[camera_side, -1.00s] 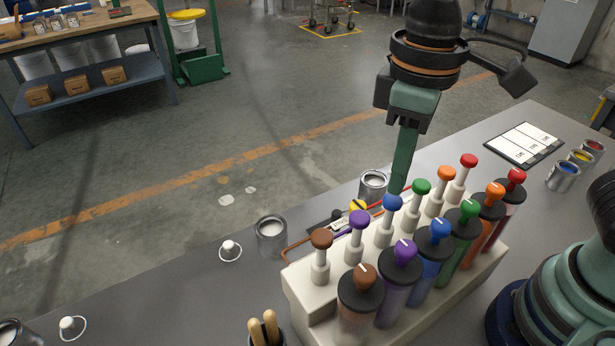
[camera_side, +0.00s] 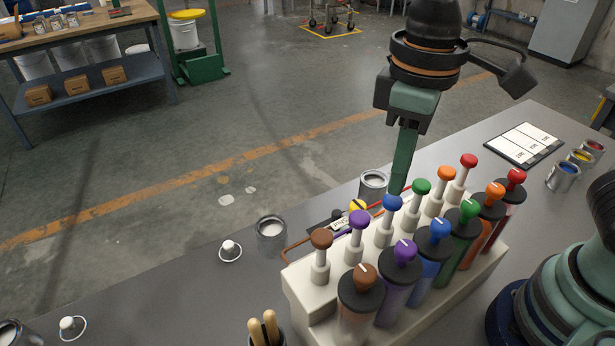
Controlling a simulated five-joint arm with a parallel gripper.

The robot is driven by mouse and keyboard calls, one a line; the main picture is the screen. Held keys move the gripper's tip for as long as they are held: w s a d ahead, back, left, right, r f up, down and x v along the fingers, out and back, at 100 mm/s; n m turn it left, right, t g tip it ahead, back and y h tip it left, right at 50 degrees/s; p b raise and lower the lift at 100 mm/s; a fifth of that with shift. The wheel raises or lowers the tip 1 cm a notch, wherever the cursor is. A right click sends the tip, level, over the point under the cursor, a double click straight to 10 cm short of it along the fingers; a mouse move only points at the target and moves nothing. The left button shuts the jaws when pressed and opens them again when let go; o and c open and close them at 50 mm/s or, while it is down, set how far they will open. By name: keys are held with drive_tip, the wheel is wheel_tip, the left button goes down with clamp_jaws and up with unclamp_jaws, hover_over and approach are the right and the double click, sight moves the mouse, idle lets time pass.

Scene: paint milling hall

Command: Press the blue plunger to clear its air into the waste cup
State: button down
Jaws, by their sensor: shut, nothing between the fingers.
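The blue plunger (camera_side: 392,204) has a round blue knob on a pale stem, in the back row of the cream rack (camera_side: 302,298). My gripper (camera_side: 398,188) points straight down with its green fingers shut and empty. Its tip is right over or just behind the blue knob; I cannot tell whether they touch. A blue canister (camera_side: 425,268) with a blue knob on its black lid stands in front of this plunger. Metal cups with pale contents stand behind the rack, one by my fingertip (camera_side: 372,186) and another farther left (camera_side: 270,236). I cannot tell which is the waste cup.
Brown (camera_side: 321,239), purple (camera_side: 358,220), green (camera_side: 420,187), orange (camera_side: 446,174) and red (camera_side: 468,161) plungers stand close beside the blue one. Brushes (camera_side: 264,328) stand at the front. A chart board (camera_side: 524,144) and small paint cans (camera_side: 563,177) lie right. The left tabletop is fairly clear.

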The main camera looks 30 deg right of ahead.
sight(393, 199)
drive_tip(key=shift+f, duration=1.75)
drive_tip(key=shift+r, duration=1.8)
drive_tip(key=shift+r, duration=2.55)
